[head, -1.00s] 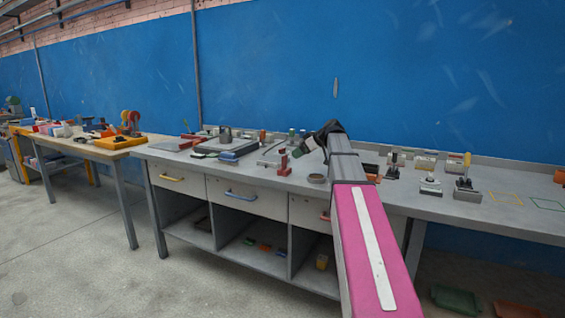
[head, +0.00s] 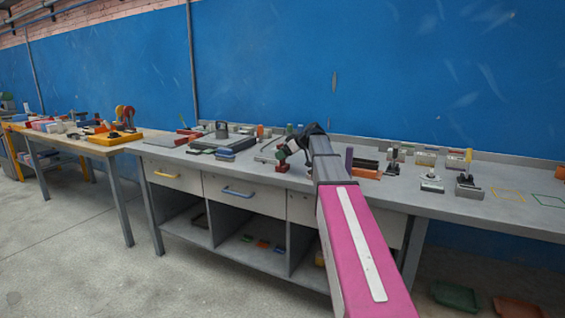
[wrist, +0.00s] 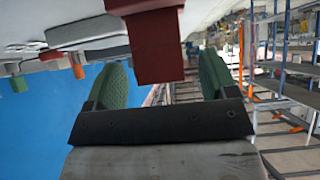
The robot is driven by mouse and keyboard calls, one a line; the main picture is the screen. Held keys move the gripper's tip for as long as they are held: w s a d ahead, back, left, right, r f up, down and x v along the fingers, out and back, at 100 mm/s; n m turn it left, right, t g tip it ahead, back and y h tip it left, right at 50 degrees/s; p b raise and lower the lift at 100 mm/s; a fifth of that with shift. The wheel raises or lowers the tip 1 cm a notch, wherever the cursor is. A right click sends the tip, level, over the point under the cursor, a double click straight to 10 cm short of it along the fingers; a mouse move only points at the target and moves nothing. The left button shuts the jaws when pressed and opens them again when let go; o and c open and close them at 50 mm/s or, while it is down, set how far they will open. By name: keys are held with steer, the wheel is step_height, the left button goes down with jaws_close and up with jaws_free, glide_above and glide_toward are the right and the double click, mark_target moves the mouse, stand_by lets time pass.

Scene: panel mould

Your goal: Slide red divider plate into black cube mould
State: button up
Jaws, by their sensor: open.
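My gripper (wrist: 162,62) is open in the wrist view, with its two green fingers apart. A dark red piece (wrist: 157,45), a wide block with a narrower part, shows between and beyond the fingers; I cannot tell whether it touches them. In the head view my gripper (head: 290,150) is above the bench beside a small red upright piece (head: 282,162), partly hidden by my wrist. I cannot tell for sure whether this is the red divider plate. I cannot clearly make out the black cube mould; a dark block (head: 222,130) stands on a grey plate to the left.
The grey bench (head: 520,214) runs along a blue wall. A blue box (head: 226,154) lies left of my gripper. An orange box (head: 367,169) and several small fixtures stand to the right. Outlined squares (head: 508,195) mark bare bench at the far right.

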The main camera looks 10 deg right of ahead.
steer(key=x, duration=0.3)
steer(key=c, duration=1)
steer(key=shift+r, duration=0.2)
